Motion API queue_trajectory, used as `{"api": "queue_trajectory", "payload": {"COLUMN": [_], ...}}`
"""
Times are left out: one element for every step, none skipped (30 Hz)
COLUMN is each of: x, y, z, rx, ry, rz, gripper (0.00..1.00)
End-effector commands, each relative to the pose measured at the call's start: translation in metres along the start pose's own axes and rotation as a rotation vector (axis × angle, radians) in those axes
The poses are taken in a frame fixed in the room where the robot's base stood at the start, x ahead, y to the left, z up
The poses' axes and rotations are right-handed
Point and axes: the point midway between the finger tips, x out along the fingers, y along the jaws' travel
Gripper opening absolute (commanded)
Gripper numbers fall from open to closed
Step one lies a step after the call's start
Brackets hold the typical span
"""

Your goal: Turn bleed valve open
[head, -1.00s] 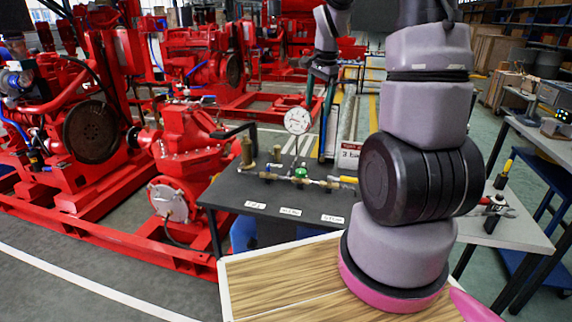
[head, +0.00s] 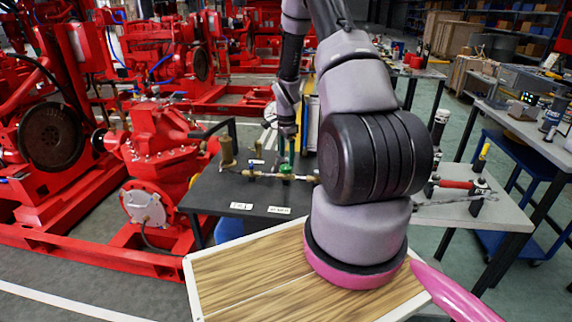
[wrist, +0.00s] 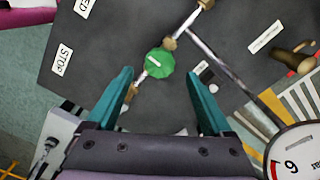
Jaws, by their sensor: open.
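A round green valve knob (head: 287,172) sits on a thin brass pipe run on the dark bench top (head: 215,190). The wrist view shows the knob (wrist: 160,63) from above, with a pale stripe across it. I cannot tell from its look alone whether it is the bleed valve. My gripper (wrist: 161,76) is open, with its two teal fingers apart and nothing between the tips. In the wrist view the knob appears just beyond the fingertips, between their lines. In the head view my gripper (head: 289,148) hangs over the pipe, close above the knob; contact is not visible.
A pressure gauge (wrist: 297,152) stands close to the gripper's right side in the wrist view. Brass fittings (head: 228,155) rise at the pipe's left. White labels (head: 279,210) lie along the bench front. Red pump machinery (head: 155,150) stands to the left.

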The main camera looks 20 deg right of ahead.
Motion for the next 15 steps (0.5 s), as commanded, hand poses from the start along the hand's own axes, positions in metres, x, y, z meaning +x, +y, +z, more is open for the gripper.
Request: {"api": "queue_trajectory", "payload": {"x": [0.01, 0.015, 0.021, 0.024, 0.028, 0.032, 0.034, 0.036, 0.038, 0.039, 0.04, 0.04, 0.041, 0.041, 0.041], "y": [0.001, 0.001, 0.001, 0.0, 0.0, 0.0, 0.0, 0.0, 0.0, 0.0, 0.0, 0.0, 0.0, 0.0, 0.0], "z": [0.0, 0.0, 0.0, -0.001, -0.001, -0.001, -0.001, 0.0, 0.0, 0.0, 0.0, 0.0, 0.0, 0.0, 0.0], "rx": [0.0, 0.0, -0.001, -0.001, 0.0, 0.001, 0.001, 0.0, 0.0, 0.0, 0.0, 0.0, 0.0, 0.0, 0.0], "ry": [-0.001, -0.001, 0.0, 0.0, 0.0, 0.0, 0.0, 0.0, 0.0, 0.0, 0.0, 0.0, 0.0, 0.0, 0.0], "rz": [0.002, 0.003, 0.002, 0.001, 0.001, 0.001, 0.0, 0.0, -0.001, -0.001, -0.001, -0.002, -0.002, -0.002, -0.002], "gripper": [0.85, 0.85, 0.85, 0.85, 0.85, 0.85, 0.85, 0.85, 0.85, 0.85, 0.85, 0.85, 0.85, 0.85, 0.85]}}
